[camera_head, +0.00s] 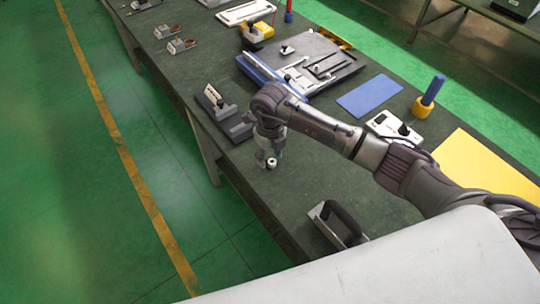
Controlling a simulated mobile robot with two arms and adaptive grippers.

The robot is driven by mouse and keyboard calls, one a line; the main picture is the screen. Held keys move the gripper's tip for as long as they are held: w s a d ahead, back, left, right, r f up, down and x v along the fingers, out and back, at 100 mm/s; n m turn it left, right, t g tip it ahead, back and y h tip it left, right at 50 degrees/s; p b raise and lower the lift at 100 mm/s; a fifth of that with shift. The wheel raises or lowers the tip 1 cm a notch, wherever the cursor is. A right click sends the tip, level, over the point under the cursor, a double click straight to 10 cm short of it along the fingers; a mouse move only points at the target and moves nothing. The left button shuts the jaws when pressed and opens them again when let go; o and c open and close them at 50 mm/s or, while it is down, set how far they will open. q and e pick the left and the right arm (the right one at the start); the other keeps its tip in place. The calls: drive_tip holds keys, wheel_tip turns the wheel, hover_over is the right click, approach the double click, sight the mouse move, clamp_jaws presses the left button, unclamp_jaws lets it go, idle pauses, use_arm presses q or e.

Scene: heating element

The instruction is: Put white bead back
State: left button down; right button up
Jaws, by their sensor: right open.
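A small white bead (271,163) is on the dark green workbench (310,182), near its left edge. My right gripper (267,160) points down right at the bead, with its fingers beside or around it; I cannot tell whether they touch it. The gripper is open. My right arm comes in from the lower right and hides part of the bench behind it. My left gripper is not in view.
Just beyond the gripper sits a dark block with an upright plate (214,97). A trowel-like tool with a black handle (340,222) lies nearer. A blue sheet (369,96), a yellow sheet (485,165) and a grey fixture board (335,72) lie farther right and back.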

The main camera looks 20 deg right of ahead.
sight(270, 159)
wheel_tip(270, 159, up, 11)
drive_tip(key=b, duration=0.3)
drive_tip(key=shift+r, duration=0.2)
